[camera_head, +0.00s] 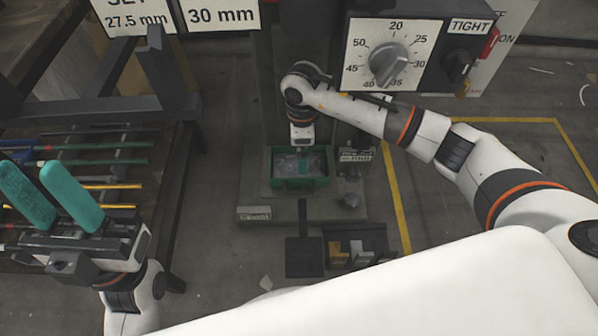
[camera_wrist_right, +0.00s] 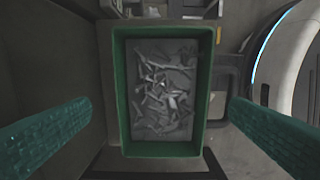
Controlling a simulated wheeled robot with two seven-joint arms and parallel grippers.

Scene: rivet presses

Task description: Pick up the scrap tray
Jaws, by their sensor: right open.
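The scrap tray (camera_head: 300,183) is a green rectangular tray on the grey base of a press, low in the middle of the head view. In the right wrist view, the tray (camera_wrist_right: 119,90) holds many thin metal scraps on its grey floor. My right gripper (camera_wrist_right: 160,106) is open, one green finger on each side of the tray, with a gap visible to each. In the head view the right wrist hangs over the tray and hides part of it. My left gripper (camera_head: 29,172) is open and empty at the far left, away from the tray.
A dial panel (camera_head: 390,55) stands at upper right, above my right arm. A rack with coloured rods (camera_head: 100,160) is at left. A black pad (camera_head: 304,252) and a small bin with yellow parts (camera_head: 355,250) lie in front of the press. Floor at right is mostly clear.

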